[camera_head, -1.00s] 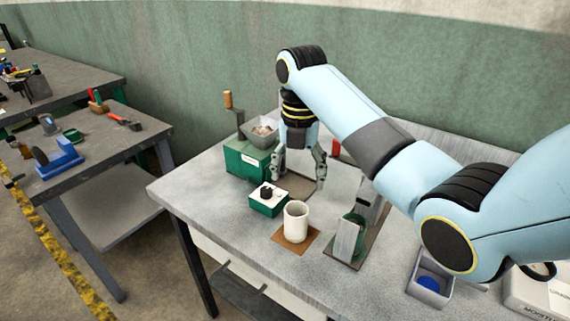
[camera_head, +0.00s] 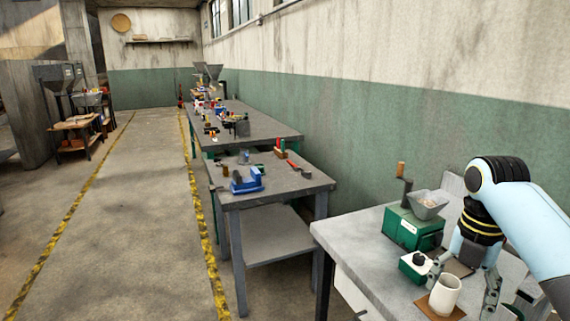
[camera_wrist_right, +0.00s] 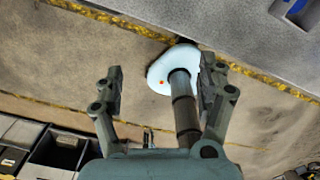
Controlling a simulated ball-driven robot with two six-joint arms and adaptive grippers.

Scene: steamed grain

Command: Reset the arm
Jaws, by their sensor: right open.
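My right gripper (camera_head: 464,284) is at the lower right of the head view, above the grey workbench (camera_head: 350,240). Its fingers are spread, with nothing held between them. A white cup (camera_head: 446,297) on a brown mat (camera_head: 424,304) shows near the fingers; I cannot tell the exact gap. In the right wrist view the open fingers (camera_wrist_right: 161,72) are empty, with floor and a pale blue round part of my own body beyond. My right arm (camera_head: 530,220) comes in from the right edge. My left gripper is not in view.
A green grinder (camera_head: 405,230) with a grey hopper (camera_head: 428,204) stands left of the gripper. A small green and white box (camera_head: 412,268) sits in front of it. Another table (camera_head: 285,184) holds a blue tool (camera_head: 247,181). The floor (camera_head: 130,220) at left is clear.

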